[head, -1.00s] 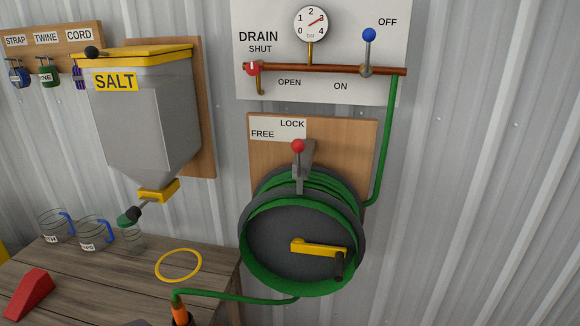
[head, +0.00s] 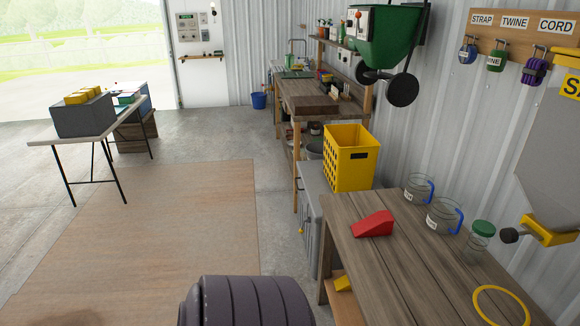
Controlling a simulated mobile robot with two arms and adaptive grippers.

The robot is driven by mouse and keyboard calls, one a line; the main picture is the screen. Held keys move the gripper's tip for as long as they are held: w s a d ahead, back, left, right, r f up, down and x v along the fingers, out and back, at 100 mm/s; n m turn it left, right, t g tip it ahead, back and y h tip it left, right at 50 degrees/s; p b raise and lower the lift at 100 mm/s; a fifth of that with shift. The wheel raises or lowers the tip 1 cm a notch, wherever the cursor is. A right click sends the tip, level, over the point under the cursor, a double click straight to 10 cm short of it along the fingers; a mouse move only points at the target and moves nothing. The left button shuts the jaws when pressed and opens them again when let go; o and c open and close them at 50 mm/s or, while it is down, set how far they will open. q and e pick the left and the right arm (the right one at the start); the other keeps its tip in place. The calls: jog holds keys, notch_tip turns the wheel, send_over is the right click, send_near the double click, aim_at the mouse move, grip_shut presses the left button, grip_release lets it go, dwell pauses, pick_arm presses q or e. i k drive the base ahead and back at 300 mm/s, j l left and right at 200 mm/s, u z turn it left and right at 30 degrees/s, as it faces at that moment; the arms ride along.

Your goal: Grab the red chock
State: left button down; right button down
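The red chock (head: 373,224), a wedge, lies on the wooden bench (head: 400,268) near its far left corner in the head view. Nothing touches it from above and it is in plain sight. Neither of my grippers shows in the head view. A dark ribbed rounded part at the bottom centre seems to be mine.
Two glass jugs (head: 419,188) (head: 443,215), a green-lidded jar (head: 480,237) and a yellow ring (head: 501,307) share the bench. A yellow crate (head: 348,158) stands just beyond it. Open floor with a tan mat (head: 165,235) lies left; a folding table (head: 92,134) stands farther off.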

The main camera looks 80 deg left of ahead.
aim_at(381, 223)
jog(key=j+u, duration=0.15)
jog(key=u, duration=1.6)
jog(key=i+j+z, duration=0.2)
jog(key=z, duration=0.3)
jog(key=i+j+z, duration=0.15)
jog(key=j+z, duration=0.3)
jog(key=i+j+z, duration=0.2)
jog(key=j, duration=0.65)
jog(key=i+j+z, duration=0.2)
jog(key=j, duration=0.65)
jog(key=j+z, duration=0.15)
jog(key=j, duration=0.65)
